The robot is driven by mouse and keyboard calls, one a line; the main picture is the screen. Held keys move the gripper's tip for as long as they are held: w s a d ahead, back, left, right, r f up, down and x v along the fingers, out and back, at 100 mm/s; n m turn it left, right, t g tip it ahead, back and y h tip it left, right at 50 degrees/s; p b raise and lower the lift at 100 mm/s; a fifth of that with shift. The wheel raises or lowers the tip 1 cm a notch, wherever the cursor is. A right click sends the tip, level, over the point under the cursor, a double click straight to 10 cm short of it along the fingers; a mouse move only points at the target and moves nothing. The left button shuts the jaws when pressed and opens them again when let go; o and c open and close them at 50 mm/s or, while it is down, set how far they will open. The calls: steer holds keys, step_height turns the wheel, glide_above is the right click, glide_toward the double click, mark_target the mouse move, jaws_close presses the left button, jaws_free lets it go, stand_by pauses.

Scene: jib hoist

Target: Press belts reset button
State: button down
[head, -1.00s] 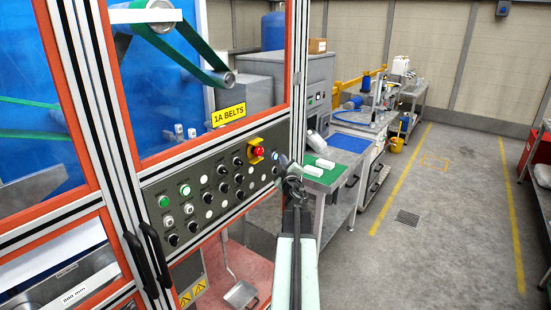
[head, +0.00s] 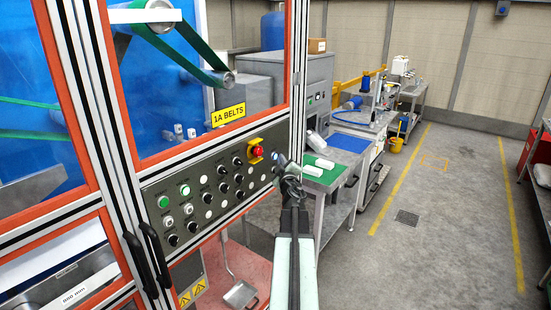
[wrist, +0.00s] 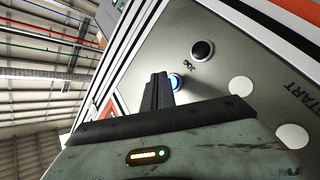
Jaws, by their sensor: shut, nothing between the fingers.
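The grey control panel (head: 150,190) under the yellow "1A BELTS" label (head: 228,115) carries rows of buttons and knobs. In the wrist view a blue-lit button (wrist: 177,82) shows on the panel (wrist: 225,65), partly covered by the fingers. I cannot read a label on it. My gripper (head: 281,160) is at the panel's right end, just right of the red emergency stop (head: 258,152). In the wrist view my gripper (wrist: 158,80) is shut and empty, with its tips right beside the blue button. I cannot tell whether they touch it.
A black button marked JOG (wrist: 202,50) sits near the blue one. Lit green buttons (head: 185,189) are at the panel's left. Black door handles (head: 135,258) stick out below. A green-topped bench (head: 325,177) stands to the right.

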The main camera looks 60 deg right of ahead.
steer(key=shift+w, duration=0.55)
stand_by(0.6)
steer(key=shift+s, duration=0.9)
steer(key=shift+s, duration=0.1)
steer(key=s, duration=0.4)
steer(key=shift+s, duration=0.4)
steer(key=shift+a, duration=0.1)
stand_by(0.5)
